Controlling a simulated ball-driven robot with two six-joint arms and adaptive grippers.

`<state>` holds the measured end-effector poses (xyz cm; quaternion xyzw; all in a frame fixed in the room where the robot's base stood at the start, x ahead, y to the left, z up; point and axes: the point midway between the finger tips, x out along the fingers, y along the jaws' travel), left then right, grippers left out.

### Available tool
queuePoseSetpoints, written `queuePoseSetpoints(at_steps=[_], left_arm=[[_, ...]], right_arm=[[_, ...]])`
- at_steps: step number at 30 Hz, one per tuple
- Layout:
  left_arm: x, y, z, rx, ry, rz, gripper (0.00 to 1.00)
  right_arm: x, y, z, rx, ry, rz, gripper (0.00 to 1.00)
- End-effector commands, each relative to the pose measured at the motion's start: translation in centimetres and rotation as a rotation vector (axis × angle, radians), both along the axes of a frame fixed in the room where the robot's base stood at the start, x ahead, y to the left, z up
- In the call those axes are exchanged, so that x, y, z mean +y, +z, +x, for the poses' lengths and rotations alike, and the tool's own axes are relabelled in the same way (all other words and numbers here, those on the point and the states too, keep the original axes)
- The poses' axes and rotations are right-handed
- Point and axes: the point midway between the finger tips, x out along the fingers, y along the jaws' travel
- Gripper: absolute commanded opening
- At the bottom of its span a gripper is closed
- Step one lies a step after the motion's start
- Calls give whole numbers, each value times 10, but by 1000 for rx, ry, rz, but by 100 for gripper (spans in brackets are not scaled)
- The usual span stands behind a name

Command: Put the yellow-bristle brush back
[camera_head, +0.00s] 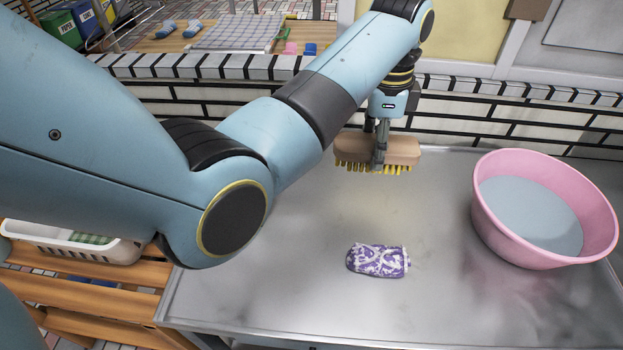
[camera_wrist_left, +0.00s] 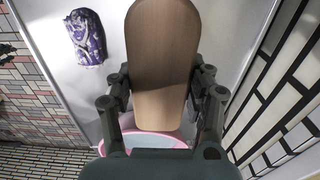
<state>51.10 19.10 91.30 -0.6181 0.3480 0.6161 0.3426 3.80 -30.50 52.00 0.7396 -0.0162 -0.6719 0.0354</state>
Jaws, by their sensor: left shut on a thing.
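The yellow-bristle brush (camera_head: 400,148) has a tan wooden block with yellow bristles pointing down. My left gripper (camera_head: 381,160) is shut on the middle of the brush, near the back wall side of the metal table (camera_head: 300,290). Whether the bristles touch the table or hang just above it, I cannot tell. In the left wrist view the tan back of the brush (camera_wrist_left: 163,60) sits between the two dark fingers of the left gripper (camera_wrist_left: 162,95), and its bristles are hidden. My right gripper is not in view.
A purple-and-white patterned bundle (camera_head: 378,261) lies on the table nearer the front. A pink basin (camera_head: 487,220) with greyish liquid stands at the right. A low white brick wall (camera_head: 470,120) runs behind the table. A white basket (camera_head: 85,245) is at the left on wooden slats.

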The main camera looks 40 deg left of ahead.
Motion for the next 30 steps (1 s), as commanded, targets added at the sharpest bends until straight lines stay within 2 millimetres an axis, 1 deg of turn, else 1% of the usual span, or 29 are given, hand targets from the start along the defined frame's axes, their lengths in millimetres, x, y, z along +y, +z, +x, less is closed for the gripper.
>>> queuePoseSetpoints(at_steps=[1,3,6,8,15,19,22,25,30], left_arm=[[-2,-6,0,1,-1,-1,0],[-2,-8,1,1,-2,0,0],[7,-14,0,3,0,3,0],[19,-20,-2,3,1,4,0],[77,-55,-11,3,1,4,0],[101,-70,-14,3,1,3,0],[110,-76,-15,2,0,1,0],[113,-82,-16,2,-1,0,0],[113,-109,-16,4,-1,0,0]], right_arm=[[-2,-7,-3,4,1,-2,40],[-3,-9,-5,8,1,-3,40],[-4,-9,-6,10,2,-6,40],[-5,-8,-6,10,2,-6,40],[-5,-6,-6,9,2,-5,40],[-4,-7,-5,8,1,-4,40],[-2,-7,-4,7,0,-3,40],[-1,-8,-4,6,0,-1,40],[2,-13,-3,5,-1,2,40]])
